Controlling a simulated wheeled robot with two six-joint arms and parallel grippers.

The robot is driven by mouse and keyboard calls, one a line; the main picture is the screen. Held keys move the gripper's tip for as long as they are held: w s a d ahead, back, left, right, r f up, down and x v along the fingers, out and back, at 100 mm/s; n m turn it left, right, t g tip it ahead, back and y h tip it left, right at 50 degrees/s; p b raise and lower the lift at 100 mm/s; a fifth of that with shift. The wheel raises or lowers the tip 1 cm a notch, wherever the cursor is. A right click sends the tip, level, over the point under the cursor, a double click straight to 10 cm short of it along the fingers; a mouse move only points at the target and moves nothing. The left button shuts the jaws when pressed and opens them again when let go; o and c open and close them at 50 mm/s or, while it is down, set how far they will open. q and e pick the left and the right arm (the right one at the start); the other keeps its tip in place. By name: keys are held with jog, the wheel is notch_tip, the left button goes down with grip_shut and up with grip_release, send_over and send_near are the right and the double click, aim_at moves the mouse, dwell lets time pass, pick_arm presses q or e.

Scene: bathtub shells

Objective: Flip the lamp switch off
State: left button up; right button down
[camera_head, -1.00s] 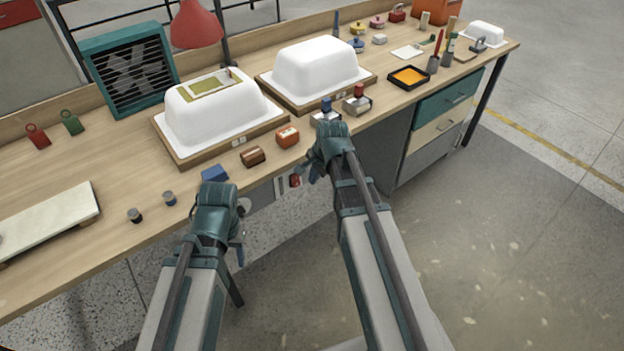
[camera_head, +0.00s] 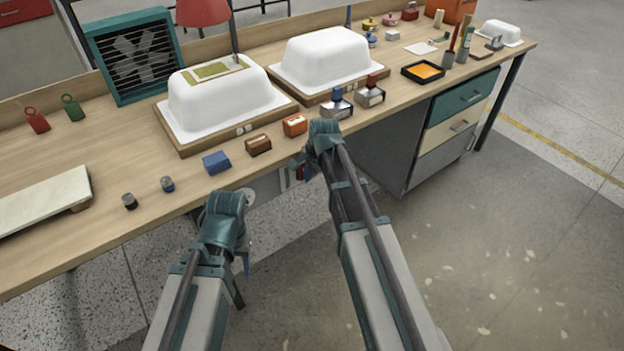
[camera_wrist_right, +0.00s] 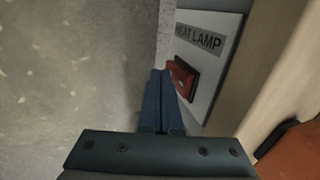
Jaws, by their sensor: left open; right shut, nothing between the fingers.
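The lamp switch is a red rocker (camera_wrist_right: 183,79) on a pale panel (camera_wrist_right: 205,62) labelled "HEAT LAMP" in the right wrist view. It also shows, small and partly hidden, below the bench's front edge in the head view (camera_head: 301,174). My right gripper (camera_wrist_right: 160,76) is shut and empty. Its blue fingertips are right beside the rocker; I cannot tell whether they touch it. In the head view this gripper (camera_head: 298,163) is at the bench edge. The lamp's red shade (camera_head: 203,12) hangs above the left white shell. My left gripper (camera_head: 246,262) is open, low in front of the bench.
Along the bench's front edge stand a blue block (camera_head: 216,162), a brown block (camera_head: 258,145) and an orange block (camera_head: 295,126). White shells (camera_head: 225,105) on wooden boards stand behind. Drawers (camera_head: 458,105) are under the bench at right. The floor in front is clear.

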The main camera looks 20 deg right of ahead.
jog(key=shift+w+a+f+t+b, duration=0.1)
jog(key=shift+w+t+b, duration=0.05)
jog(key=shift+t+b, duration=0.25)
jog(key=shift+r+p, duration=0.8)
jog(key=shift+p, duration=0.05)
